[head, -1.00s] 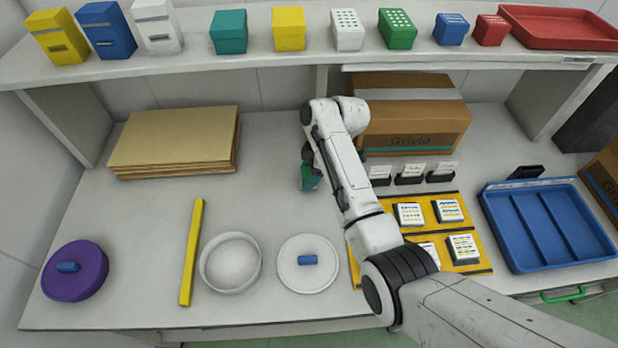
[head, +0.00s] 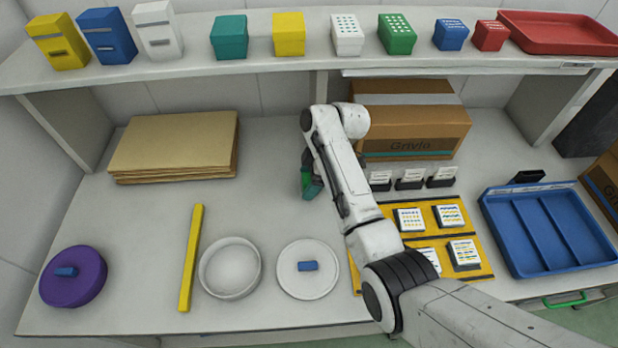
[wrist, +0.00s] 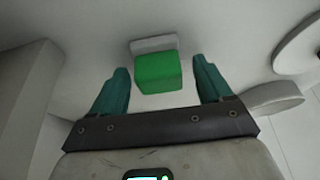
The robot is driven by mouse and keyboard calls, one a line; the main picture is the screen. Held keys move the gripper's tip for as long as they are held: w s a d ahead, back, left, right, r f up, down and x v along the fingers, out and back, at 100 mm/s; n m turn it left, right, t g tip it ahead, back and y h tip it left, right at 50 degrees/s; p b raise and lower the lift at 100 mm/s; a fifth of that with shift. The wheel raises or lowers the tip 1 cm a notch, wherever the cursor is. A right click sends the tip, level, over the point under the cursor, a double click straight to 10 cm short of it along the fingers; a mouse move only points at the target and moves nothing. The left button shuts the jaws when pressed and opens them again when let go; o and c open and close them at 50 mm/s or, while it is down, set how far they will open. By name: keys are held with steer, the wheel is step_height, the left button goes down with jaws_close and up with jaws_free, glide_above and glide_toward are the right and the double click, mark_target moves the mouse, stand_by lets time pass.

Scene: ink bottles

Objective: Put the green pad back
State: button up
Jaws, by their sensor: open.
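The green pad shows as a bright green block (wrist: 158,73) in the wrist view, in the gap between my two teal fingers, with a pale slab (wrist: 153,44) against its far side. My gripper (wrist: 162,72) is open, with a gap on each side of the block. In the head view my gripper (head: 309,180) is low over the middle of the worktop, left of the cardboard box, partly hidden by my arm. Green shows at its tip there, but I cannot tell finger from pad.
A yellow board (head: 470,238) with white-topped blocks and a blue divided tray (head: 528,240) are at the right. A white lid (head: 308,285), white dish (head: 230,268), yellow bar (head: 190,258) and purple lid (head: 75,285) lie in front. Black card holders (head: 411,184) stand before the box (head: 415,125).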

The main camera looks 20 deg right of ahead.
steer(key=w+v, duration=0.1)
steer(key=v, duration=0.6)
steer(key=shift+s+r+b, duration=0.25)
steer(key=shift+s+b, duration=0.2)
steer(key=shift+s, duration=0.05)
